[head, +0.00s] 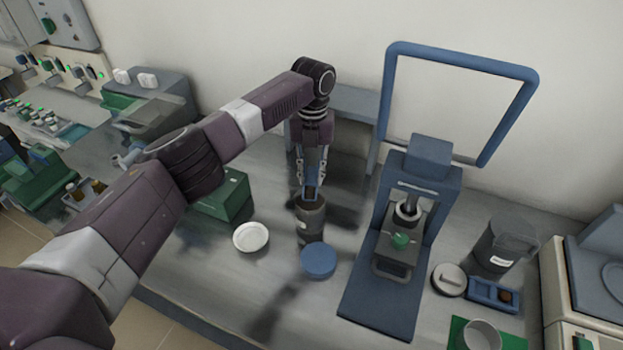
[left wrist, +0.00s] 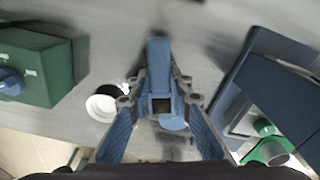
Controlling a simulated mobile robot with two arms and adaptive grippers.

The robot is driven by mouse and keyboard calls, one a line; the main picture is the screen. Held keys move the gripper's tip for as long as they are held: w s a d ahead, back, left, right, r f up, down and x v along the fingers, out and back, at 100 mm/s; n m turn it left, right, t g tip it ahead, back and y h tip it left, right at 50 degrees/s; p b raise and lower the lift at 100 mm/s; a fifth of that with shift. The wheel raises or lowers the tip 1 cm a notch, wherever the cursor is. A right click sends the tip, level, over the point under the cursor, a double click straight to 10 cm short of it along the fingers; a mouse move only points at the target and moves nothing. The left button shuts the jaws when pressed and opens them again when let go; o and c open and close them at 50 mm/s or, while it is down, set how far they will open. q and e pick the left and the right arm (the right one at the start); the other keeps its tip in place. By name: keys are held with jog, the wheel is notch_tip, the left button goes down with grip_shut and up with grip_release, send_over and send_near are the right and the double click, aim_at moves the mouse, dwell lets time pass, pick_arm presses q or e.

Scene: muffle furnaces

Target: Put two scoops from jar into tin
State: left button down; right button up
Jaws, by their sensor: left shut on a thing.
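My left gripper (head: 311,183) points down above a dark jar (head: 311,226) with a pale label. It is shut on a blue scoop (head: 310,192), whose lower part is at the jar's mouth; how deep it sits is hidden. In the left wrist view the blue scoop (left wrist: 158,75) is between the fingers, with a small dark brown patch in its square hollow. A blue round lid (head: 318,261) lies in front of the jar. A shallow white round dish (head: 251,237) lies to the left. I cannot tell for sure which vessel is the tin. My right gripper is out of view.
A blue press-like stand (head: 381,297) with a tall frame is right of the jar. A green box (head: 223,196) is left. Farther right are a dark canister (head: 504,246), a grey round lid (head: 448,279), a blue tray (head: 484,295) and a grey cup (head: 481,336) on green.

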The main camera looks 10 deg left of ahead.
pick_arm(q)
jog(key=shift+f+b, duration=0.1)
jog(key=shift+b, duration=0.5)
jog(key=shift+w+r+g+b, duration=0.15)
jog(key=shift+w+r, duration=0.05)
jog(key=shift+r, duration=0.5)
jog(key=shift+w+r+g+b, duration=0.15)
jog(key=shift+w+r, duration=0.05)
jog(key=shift+r, duration=0.45)
jog(key=shift+r, duration=0.1)
